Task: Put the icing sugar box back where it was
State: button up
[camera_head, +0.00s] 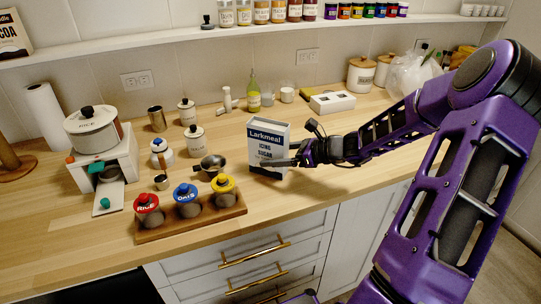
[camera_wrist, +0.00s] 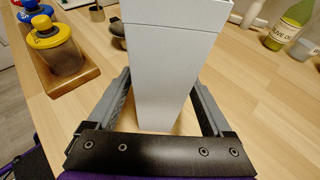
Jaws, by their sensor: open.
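The icing sugar box (camera_head: 267,138), white with a dark blue Larkmeal label, stands upright on the wooden counter, right of the canister tray. My gripper (camera_head: 292,161) reaches it from the right, low on the box. In the wrist view the box (camera_wrist: 165,70) shows its plain pale side and rises between the two fingers of my gripper (camera_wrist: 163,95). The fingers are open, one on each side of the box. Whether either finger touches it is hard to tell. The box's far side is hidden.
A wooden tray (camera_head: 190,224) with red, blue and yellow-lidded canisters stands front left. A metal scoop (camera_head: 210,165) lies left of the box. Behind are an olive oil bottle (camera_head: 254,95) and a white box (camera_head: 332,102). A shelf of jars (camera_head: 244,14) runs above. Bare counter lies right of the box.

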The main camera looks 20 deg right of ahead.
jog(key=v, duration=1)
jog(key=shift+s+p, duration=0.15)
jog(key=shift+p, duration=0.3)
jog(key=shift+d, duration=0.1)
